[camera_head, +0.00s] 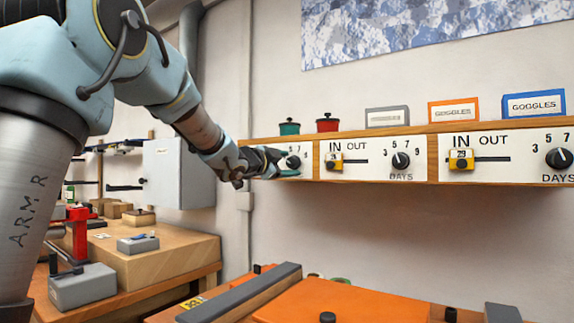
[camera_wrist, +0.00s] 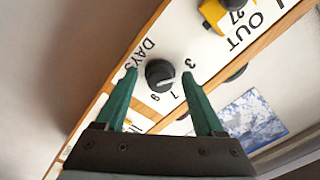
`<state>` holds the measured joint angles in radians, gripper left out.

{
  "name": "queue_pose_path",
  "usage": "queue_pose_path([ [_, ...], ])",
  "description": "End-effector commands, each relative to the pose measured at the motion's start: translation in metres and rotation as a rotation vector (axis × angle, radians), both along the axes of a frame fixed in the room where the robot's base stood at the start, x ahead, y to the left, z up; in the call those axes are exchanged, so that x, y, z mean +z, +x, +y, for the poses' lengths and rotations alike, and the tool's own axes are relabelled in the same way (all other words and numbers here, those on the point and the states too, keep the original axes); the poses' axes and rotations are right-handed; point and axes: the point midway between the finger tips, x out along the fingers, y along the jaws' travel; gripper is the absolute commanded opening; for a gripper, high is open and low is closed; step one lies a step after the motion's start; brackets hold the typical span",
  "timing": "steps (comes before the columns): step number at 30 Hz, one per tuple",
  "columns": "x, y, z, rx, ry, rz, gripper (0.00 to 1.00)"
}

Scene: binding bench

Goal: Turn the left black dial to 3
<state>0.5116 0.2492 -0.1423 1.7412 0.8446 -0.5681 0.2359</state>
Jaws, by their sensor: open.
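The left black dial (camera_head: 293,162) is on the leftmost white panel of the shelf unit, partly covered by my gripper (camera_head: 272,161). In the wrist view the dial (camera_wrist: 159,74) is a round black knob lying between the two green fingertips of my gripper (camera_wrist: 160,76). The fingers are open, one on each side, with a visible gap to the knob. The printed 3 (camera_wrist: 189,63) shows near the right fingertip, with more numerals below the knob. DAYS is printed at upper left. Which number the dial points to cannot be told.
A middle dial (camera_head: 401,160) and a right dial (camera_head: 559,158) sit on neighbouring panels, with yellow sliders (camera_head: 334,161) beside them. Green (camera_head: 289,128) and red (camera_head: 327,124) containers and label boxes stand on the ledge above. An orange surface (camera_head: 340,303) lies below.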

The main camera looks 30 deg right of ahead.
Motion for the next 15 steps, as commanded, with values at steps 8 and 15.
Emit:
queue_pose_path([
  [8, 0.001, -0.004, 0.007, 0.001, 0.0, -0.003, 0.7],
  [15, 0.0, -0.025, 0.045, 0.003, 0.0, -0.004, 0.7],
])
